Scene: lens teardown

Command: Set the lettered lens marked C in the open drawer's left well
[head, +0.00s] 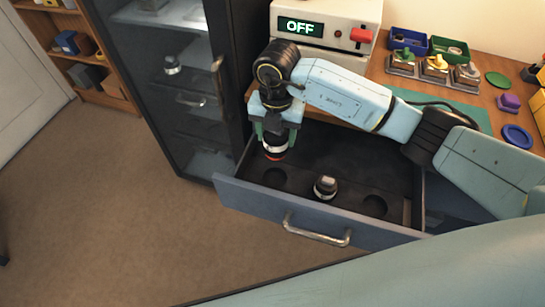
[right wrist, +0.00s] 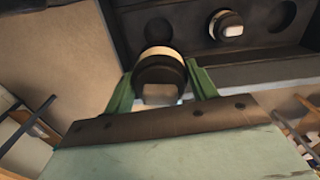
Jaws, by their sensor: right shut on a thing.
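My right gripper (head: 275,133) is shut on a dark lens (head: 274,150) with a pale band and a red rim. It holds the lens above the left part of the open drawer (head: 270,205). The held lens also shows between the green fingers of the gripper (right wrist: 160,90) in the right wrist view (right wrist: 160,68). No letter on it is readable. The drawer's left well (head: 274,178) is empty, just below the held lens. Another lens (head: 325,187) stands at the middle well. The right well (head: 374,206) is empty. My left gripper is out of view.
A dark glass-doored cabinet (head: 228,90) stands close left of the drawer, with a small lens (head: 172,65) inside. A box reading OFF (head: 330,15) with a red switch (head: 361,36) sits on the bench. Several coloured pieces and trays (head: 407,42) lie at the back right.

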